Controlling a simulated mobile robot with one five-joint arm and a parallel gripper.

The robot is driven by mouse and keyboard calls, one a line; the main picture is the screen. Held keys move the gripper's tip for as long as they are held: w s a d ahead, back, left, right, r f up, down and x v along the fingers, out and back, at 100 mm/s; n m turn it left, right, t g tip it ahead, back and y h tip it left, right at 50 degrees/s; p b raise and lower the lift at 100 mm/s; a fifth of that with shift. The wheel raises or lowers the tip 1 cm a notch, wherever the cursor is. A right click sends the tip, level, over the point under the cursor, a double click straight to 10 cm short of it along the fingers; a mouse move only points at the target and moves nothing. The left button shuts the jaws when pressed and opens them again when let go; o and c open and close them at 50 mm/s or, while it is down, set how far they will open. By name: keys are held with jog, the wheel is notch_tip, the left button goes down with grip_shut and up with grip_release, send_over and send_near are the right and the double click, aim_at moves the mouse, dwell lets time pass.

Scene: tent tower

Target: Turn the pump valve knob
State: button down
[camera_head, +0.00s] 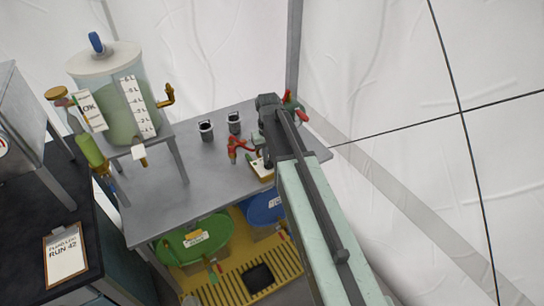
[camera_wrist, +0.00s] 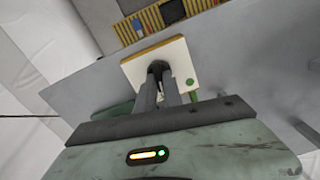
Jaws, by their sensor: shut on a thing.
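A small cream plate with a yellowish edge (camera_head: 259,173) lies on the grey table, mostly under the end of my arm in the head view. The plate also shows in the wrist view (camera_wrist: 184,57), with a green dot on its right side. A dark knob (camera_wrist: 157,66) stands on the plate, and I take it for the pump valve knob. My gripper (camera_wrist: 160,78) is shut on this knob, its two fingers reaching down to the plate. The fingers hide much of the knob, so its turned angle cannot be told.
On the grey table (camera_head: 170,204), two dark cups (camera_head: 206,131) and red valve fittings (camera_head: 236,147) stand left of my arm. A clear tank (camera_head: 122,110) stands on a raised stand at left. Green (camera_head: 190,246) and blue (camera_head: 262,210) drums sit below.

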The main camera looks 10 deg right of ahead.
aim_at(269, 160)
jog(key=c, duration=1.5)
grip_release()
jog(key=shift+s, duration=0.15)
notch_tip(269, 160, up, 8)
jog(key=p, duration=0.8)
jog(key=shift+f, duration=0.1)
jog(key=shift+m, duration=0.8)
jog(key=s, duration=0.5)
jog(key=s+d, duration=0.1)
jog(key=s, duration=0.9)
jog(key=shift+s+d, duration=0.1)
jog(key=shift+d, duration=0.2)
